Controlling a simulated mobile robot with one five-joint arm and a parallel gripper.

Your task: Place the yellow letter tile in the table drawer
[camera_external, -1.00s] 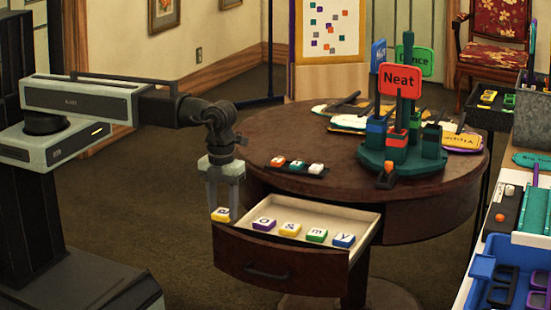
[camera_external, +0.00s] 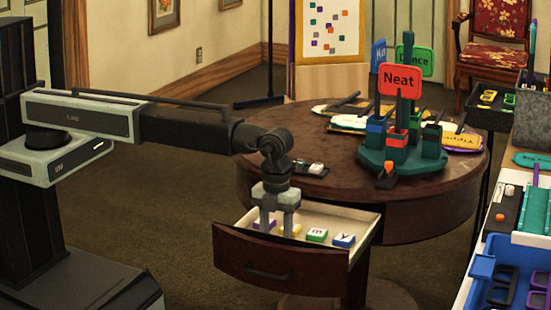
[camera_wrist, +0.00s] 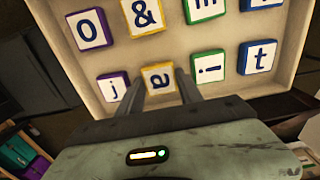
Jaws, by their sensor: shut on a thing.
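The table drawer (camera_external: 235,252) is pulled open from the round table. My gripper (camera_external: 277,228) points down into its left part, fingertips behind the front panel. In the wrist view, my gripper (camera_wrist: 158,90) is shut on the yellow letter tile (camera_wrist: 158,78), marked "a". The tile is in the drawer area between a purple "j" tile (camera_wrist: 113,88) and a green "i" tile (camera_wrist: 208,67).
Other tiles share the drawer: purple "O" (camera_wrist: 90,29), yellow "&" (camera_wrist: 143,15), blue "t" (camera_wrist: 257,56), green "m" (camera_external: 316,235) and blue "y" (camera_external: 343,241). The round table (camera_external: 325,175) holds a sign stand (camera_external: 402,150) with a red "Neat" sign (camera_external: 400,80).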

